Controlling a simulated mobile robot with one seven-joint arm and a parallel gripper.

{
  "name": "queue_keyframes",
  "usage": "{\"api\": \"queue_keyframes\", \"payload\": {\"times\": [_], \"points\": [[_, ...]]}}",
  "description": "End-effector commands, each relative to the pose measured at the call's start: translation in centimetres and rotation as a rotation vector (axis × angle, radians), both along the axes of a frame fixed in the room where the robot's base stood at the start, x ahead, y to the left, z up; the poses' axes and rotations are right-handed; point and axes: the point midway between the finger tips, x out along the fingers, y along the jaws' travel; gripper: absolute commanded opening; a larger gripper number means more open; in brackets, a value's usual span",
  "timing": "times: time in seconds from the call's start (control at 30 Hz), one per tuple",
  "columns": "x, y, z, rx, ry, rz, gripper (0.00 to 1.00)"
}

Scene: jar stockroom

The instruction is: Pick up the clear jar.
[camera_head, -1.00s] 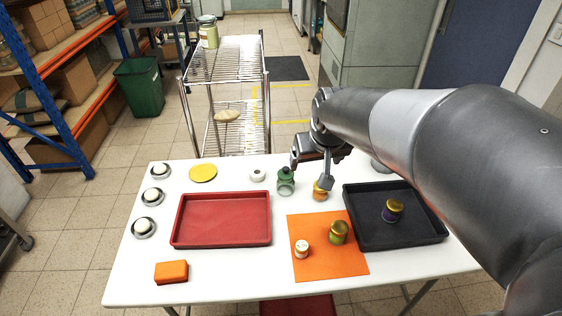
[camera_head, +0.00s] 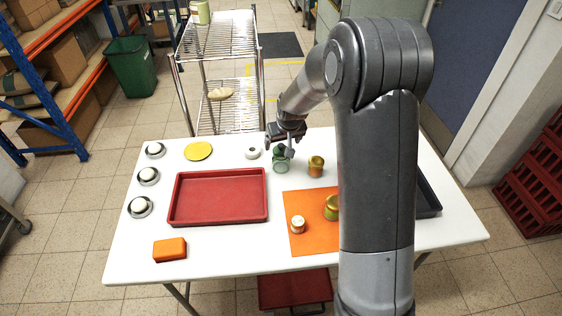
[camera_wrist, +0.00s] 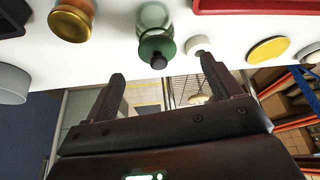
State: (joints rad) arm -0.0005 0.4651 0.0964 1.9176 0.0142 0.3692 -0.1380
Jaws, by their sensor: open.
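The clear jar (camera_head: 281,165) stands upright near the back edge of the white table, behind and right of the red tray. It has a green lid with a dark knob. In the wrist view, which shows the scene upside down, the clear jar (camera_wrist: 154,18) is ahead of my gripper, in line with the gap between the fingers. My gripper (camera_head: 286,149) is beside the jar's top in the head view and hides part of the lid. In the wrist view my gripper (camera_wrist: 163,68) is open, with nothing between its fingers.
A gold-lidded orange jar (camera_head: 316,167) stands close to the right. A white roll-like piece (camera_head: 253,153) is to the left. My arm hides much of the dark tray (camera_head: 429,201).

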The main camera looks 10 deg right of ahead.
Motion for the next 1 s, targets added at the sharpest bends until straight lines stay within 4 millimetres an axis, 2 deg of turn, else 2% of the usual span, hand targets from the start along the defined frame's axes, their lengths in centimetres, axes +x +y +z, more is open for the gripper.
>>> {"api": "queue_keyframes", "payload": {"times": [0.2,0.47,0.8,1.0], "points": [[1.1,0.3,-3.1,0.000,0.004,0.001,0.83],[1.8,0.3,-4.7,-0.001,0.003,0.000,0.83],[3.5,0.2,-8.6,0.000,0.004,-0.001,0.83],[3.8,0.2,-9.1,-0.001,0.001,-0.001,0.83]]}}
